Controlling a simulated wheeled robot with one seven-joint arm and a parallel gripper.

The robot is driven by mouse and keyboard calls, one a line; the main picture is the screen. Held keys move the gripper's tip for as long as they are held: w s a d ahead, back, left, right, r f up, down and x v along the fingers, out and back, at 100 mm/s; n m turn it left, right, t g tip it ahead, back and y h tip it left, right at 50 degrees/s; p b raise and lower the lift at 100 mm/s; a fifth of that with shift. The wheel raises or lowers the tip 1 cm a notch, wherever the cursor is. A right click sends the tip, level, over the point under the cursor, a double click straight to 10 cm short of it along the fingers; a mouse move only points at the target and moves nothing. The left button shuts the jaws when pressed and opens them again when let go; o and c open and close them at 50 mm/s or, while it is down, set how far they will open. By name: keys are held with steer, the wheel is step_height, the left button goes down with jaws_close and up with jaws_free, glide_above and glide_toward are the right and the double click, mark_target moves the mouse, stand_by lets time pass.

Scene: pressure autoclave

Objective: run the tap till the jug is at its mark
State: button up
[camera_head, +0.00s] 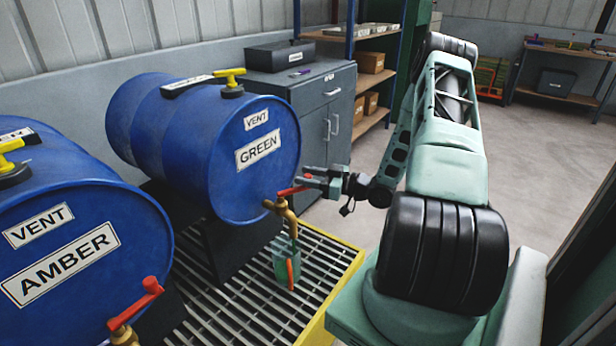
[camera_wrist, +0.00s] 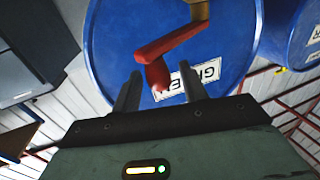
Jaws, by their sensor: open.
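The blue drum labelled GREEN (camera_head: 258,165) lies on its side, with a brass tap (camera_head: 287,217) low on its front. The tap's red handle (camera_head: 292,190) points right toward my gripper. A greenish see-through jug (camera_head: 284,257) with an orange-red part hangs or stands under the spout; its level and mark are too small to read. My gripper (camera_head: 318,181) is open at the handle. In the wrist view, the red handle (camera_wrist: 165,55) reaches down between the tips of my open gripper (camera_wrist: 162,85); I cannot tell whether they touch.
A second blue drum labelled AMBER (camera_head: 75,265) with its own red-handled tap (camera_head: 133,312) is at the left. A yellow-edged grating (camera_head: 240,310) lies below. A grey cabinet (camera_head: 325,105) and shelves (camera_head: 375,75) stand behind; open floor (camera_head: 520,120) lies at right.

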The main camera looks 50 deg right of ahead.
steer(key=shift+w, duration=0.1)
jaws_close()
steer(key=shift+w+y, duration=0.1)
steer(key=shift+y, duration=0.2)
steer(key=shift+w+d+n+g+y+b, duration=0.1)
steer(key=shift+w+n+g+y+b, duration=0.5)
steer(key=shift+n+g+y, duration=0.55)
steer(key=shift+w+d+n+g+y+b, duration=0.15)
steer(key=shift+w+n+g+y+b, duration=0.25)
steer(key=shift+w+n+g+y, duration=0.65)
steer(key=shift+w+d+n+g+y+b, duration=0.1)
steer(key=shift+w+n+g+y+b, duration=0.35)
steer(key=shift+n+y, duration=0.75)
steer(key=shift+m+y, duration=0.3)
jaws_free()
